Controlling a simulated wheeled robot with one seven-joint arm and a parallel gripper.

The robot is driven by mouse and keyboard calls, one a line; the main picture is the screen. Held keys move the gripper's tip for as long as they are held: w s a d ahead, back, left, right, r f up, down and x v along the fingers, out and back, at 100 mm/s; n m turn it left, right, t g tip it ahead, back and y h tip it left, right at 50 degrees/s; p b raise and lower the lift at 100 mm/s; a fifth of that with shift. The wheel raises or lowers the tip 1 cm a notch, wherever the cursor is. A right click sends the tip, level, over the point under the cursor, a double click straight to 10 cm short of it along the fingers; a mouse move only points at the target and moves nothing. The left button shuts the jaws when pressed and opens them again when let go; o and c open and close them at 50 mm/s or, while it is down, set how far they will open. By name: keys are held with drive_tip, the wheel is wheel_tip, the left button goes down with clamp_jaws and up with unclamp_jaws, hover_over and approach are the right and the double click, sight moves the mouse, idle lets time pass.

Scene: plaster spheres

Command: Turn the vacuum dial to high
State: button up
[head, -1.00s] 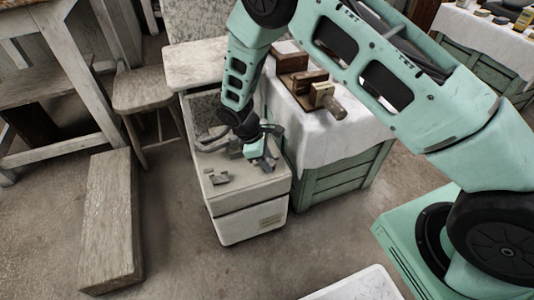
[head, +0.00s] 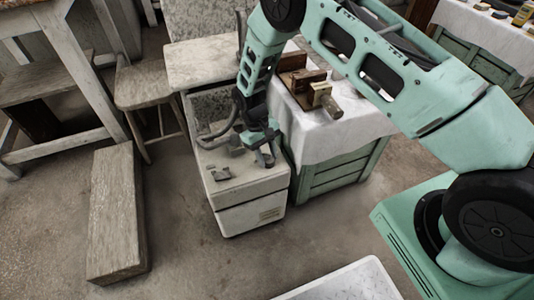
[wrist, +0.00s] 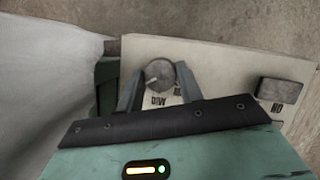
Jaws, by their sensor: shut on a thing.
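The vacuum is a cream box-shaped machine (head: 248,195) standing on the floor, with its controls on its top. In the wrist view its round grey dial (wrist: 160,74) sits between my two fingers, with a pale pointer mark on its face and small dark lettering beside it, partly hidden by my gripper. My gripper (wrist: 159,80) is shut on the dial. In the head view my gripper (head: 264,160) is at the right side of the vacuum's top, and the dial is hidden there by the fingers.
A grey switch (wrist: 280,90) with lettering lies on the same panel. A curved hose (head: 213,138) stands behind the panel. A cloth-covered green crate (head: 340,135) is close on the right, with wooden blocks on it. A long block (head: 115,215) lies on the floor at left.

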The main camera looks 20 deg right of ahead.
drive_tip(key=shift+m, duration=0.4)
drive_tip(key=o, duration=1)
drive_tip(key=shift+r, duration=0.1)
drive_tip(key=p+v, duration=0.2)
drive_tip(key=v, duration=1.5)
drive_tip(key=shift+d+r+p, duration=0.15)
drive_tip(key=shift+p, duration=0.2)
